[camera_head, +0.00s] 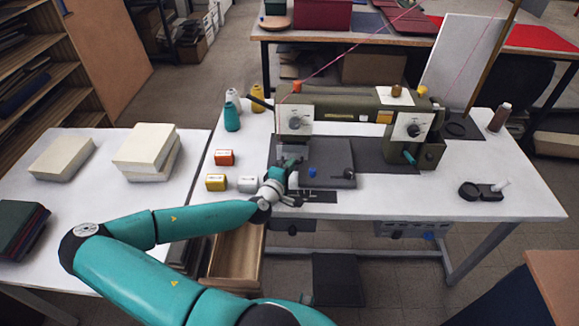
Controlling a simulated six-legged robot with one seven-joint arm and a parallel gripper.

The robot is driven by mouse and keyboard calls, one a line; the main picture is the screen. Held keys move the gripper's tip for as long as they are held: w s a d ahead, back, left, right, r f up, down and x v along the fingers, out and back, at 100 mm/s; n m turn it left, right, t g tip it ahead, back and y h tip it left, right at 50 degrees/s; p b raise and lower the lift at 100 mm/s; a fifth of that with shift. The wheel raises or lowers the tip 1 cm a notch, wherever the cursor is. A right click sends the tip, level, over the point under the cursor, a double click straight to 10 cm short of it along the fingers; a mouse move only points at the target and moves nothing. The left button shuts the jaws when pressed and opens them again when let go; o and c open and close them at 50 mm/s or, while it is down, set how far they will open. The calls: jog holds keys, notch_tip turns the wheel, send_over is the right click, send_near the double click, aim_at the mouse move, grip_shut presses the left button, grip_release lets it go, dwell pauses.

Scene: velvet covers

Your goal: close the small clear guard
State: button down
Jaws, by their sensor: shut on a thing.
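The green sewing machine (350,112) stands on the white table, with its head and dial plate at the left end. A small clear guard (297,126) shows faintly at the front of the head, over the dark needle area; its outline is hard to make out. My gripper (289,163) reaches in from the front left, just below the head and beside the dark book cover (328,160). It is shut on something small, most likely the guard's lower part. The contact is too small and partly hidden to see clearly.
A black holder (482,191) and a brown bottle (499,117) are at the right. An open wooden drawer (236,255) is below the table.

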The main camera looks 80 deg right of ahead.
jog(key=c, duration=1.5)
grip_release()
jog(key=v, duration=1.3)
jog(key=shift+w+a, duration=0.1)
jog(key=shift+a, duration=0.3)
